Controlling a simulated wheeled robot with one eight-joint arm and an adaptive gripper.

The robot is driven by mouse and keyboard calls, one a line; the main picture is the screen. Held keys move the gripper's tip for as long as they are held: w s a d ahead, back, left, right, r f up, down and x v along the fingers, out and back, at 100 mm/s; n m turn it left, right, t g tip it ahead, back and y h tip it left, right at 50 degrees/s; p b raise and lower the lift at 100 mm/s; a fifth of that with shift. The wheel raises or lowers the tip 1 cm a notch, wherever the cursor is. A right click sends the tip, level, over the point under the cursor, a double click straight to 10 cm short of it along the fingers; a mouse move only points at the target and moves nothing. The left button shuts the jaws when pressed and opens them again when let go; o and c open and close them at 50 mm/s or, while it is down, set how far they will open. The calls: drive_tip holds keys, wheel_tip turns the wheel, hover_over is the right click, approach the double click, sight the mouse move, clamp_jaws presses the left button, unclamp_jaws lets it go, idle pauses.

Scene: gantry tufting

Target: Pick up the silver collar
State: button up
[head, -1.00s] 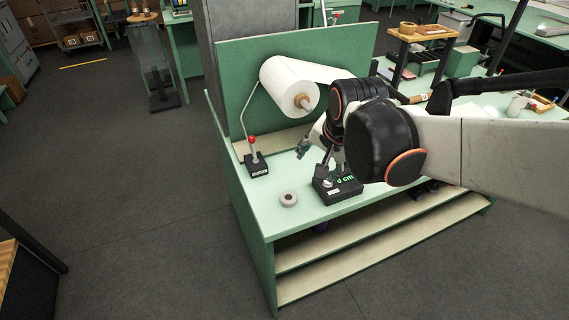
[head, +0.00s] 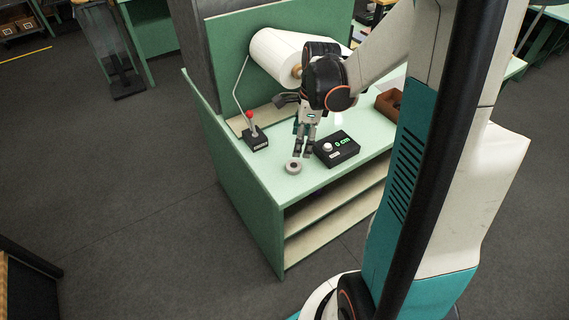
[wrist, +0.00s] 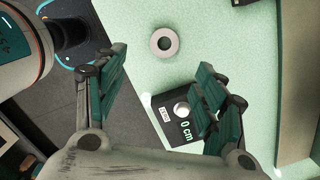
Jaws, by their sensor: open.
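The silver collar (head: 292,171) is a small grey ring lying flat on the pale green worktop, near its left front edge. My gripper (head: 303,153) points down just above and slightly right of the collar in the head view. In the wrist view its fingers (wrist: 160,78) are spread apart and empty, and the collar lies beyond the gap between the tips. I cannot tell the exact height above the worktop.
A black box with a green "0 cm" display and pale knob (head: 337,149) stands right of the collar. A red-knobbed lever (head: 254,136) is behind left. A white roll (head: 272,52) hangs at the back. A brown tray (head: 389,104) lies right. Worktop left of the collar is clear.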

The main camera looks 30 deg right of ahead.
drive_tip(key=b, duration=0.2)
hover_over(294, 162)
drive_tip(key=s, duration=0.2)
wheel_tip(294, 162, down, 6)
drive_tip(key=shift+r, duration=0.1)
drive_tip(key=shift+w+a+f+b, duration=0.15)
drive_tip(key=shift+f+b, duration=0.1)
drive_tip(key=shift+f, duration=0.6)
drive_tip(key=shift+w+a+f+b, duration=0.15)
drive_tip(key=shift+f+b, duration=0.15)
drive_tip(key=shift+f, duration=0.55)
drive_tip(key=shift+w+a+f+b, duration=0.15)
drive_tip(key=shift+f+b, duration=0.1)
drive_tip(key=shift+f, duration=0.6)
drive_tip(key=shift+d, duration=0.1)
drive_tip(key=c, duration=1.2)
